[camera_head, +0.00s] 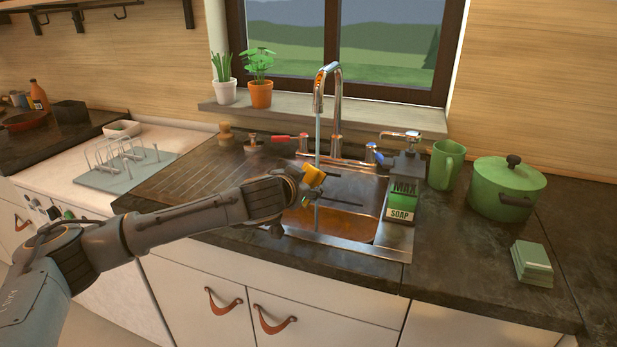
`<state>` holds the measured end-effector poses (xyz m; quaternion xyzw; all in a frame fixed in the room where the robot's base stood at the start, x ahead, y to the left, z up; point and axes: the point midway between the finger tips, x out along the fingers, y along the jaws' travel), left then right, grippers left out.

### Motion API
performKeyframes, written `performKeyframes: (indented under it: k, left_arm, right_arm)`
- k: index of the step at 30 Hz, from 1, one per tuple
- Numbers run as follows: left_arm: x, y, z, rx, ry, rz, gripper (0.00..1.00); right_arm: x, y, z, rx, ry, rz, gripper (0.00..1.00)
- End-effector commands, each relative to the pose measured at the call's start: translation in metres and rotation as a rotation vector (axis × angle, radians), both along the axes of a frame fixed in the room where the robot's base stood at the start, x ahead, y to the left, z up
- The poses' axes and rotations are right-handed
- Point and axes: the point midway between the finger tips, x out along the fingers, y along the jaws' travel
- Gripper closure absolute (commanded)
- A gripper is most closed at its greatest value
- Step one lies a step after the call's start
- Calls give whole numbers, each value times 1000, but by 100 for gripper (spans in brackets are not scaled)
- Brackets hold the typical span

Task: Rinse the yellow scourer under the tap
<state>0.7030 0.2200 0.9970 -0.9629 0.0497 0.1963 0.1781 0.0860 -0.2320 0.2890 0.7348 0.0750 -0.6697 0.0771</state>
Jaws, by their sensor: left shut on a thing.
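The yellow scourer (314,175) is held over the sink (345,225), below the spout of the tap (327,85). A thin stream of water (318,135) runs down from the spout to the scourer, and some water shows below it. My left gripper (304,186) is shut on the scourer. My left arm comes in from the left across the counter, and its wrist hides part of the gripper and the sink's left side. My right gripper is not in view.
A soap bottle (404,185) stands at the sink's right edge. A green mug (445,165), a lidded green pot (506,190) and stacked green cloths or sponges (532,263) are further right. A dish rack (125,165) stands left. The ribbed drainboard (210,180) is mostly clear.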

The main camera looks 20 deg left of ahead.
Motion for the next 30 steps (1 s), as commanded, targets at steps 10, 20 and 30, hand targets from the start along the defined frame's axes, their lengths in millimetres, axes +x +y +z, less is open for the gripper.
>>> performKeyframes:
  k: [10,20,30]
  left_arm:
    - [-23,-3,0,0,0,1,68]
    - [-22,-4,20,0,-1,1,68]
    - [-68,-19,28,0,5,-2,68]
  right_arm:
    - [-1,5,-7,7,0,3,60]
    - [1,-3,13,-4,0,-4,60]
    - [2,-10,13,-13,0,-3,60]
